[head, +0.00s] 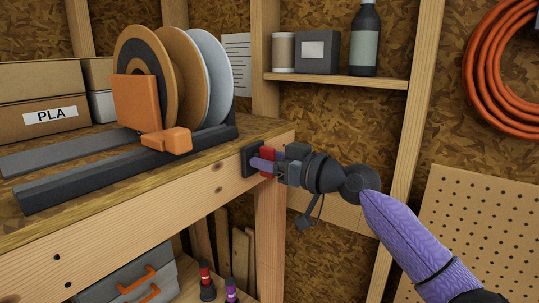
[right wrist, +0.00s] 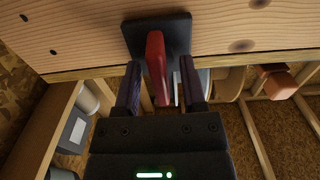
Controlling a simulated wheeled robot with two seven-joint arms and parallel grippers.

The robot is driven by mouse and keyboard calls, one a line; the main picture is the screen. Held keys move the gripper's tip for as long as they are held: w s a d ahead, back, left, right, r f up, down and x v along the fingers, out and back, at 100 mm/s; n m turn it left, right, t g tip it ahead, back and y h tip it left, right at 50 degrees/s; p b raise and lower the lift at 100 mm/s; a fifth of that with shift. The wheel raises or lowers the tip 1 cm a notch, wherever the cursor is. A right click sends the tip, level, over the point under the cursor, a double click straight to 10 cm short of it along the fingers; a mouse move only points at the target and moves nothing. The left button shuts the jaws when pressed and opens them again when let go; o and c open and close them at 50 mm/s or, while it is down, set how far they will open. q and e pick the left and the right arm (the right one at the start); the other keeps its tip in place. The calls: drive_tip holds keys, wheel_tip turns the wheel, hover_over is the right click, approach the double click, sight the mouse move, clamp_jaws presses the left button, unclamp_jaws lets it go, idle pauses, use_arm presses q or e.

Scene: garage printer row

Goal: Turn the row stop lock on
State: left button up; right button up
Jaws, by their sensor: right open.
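The row stop lock shows as a red handle (head: 268,154) on a dark plate (head: 249,160), fixed to the wooden front edge of the bench near its right end. In the right wrist view the red handle (right wrist: 156,62) stands out from the dark plate (right wrist: 178,34). My right gripper (head: 263,165) is at the lock in the head view and partly covers it. In the right wrist view its two fingers (right wrist: 160,76) are open, one on each side of the handle, with visible gaps. My left gripper is in neither view.
The wooden bench (head: 110,222) carries a spool rack (head: 60,190) with several spools and an orange block (head: 132,100). A shelf (head: 340,80) with a dark bottle (head: 364,45) is behind. A grey toolbox (head: 125,280) stands below. A pegboard (head: 480,215) is at the right.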

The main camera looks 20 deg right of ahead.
clamp_jaws()
drive_tip(key=shift+m, duration=0.4)
drive_tip(key=m+p, duration=0.1)
drive_tip(key=m, duration=0.3)
drive_tip(key=shift+p, duration=0.3)
drive_tip(key=m+p, duration=0.1)
drive_tip(key=m, duration=0.1)
drive_tip(key=m+p, duration=0.1)
drive_tip(key=m, duration=0.1)
drive_tip(key=shift+w+d+m, duration=0.15)
drive_tip(key=shift+m, duration=0.15)
drive_tip(key=m+p, duration=0.3)
drive_tip(key=m, duration=0.2)
drive_tip(key=shift+f+m+p, duration=0.25)
drive_tip(key=shift+m+p, duration=0.55)
drive_tip(key=shift+m, duration=0.9)
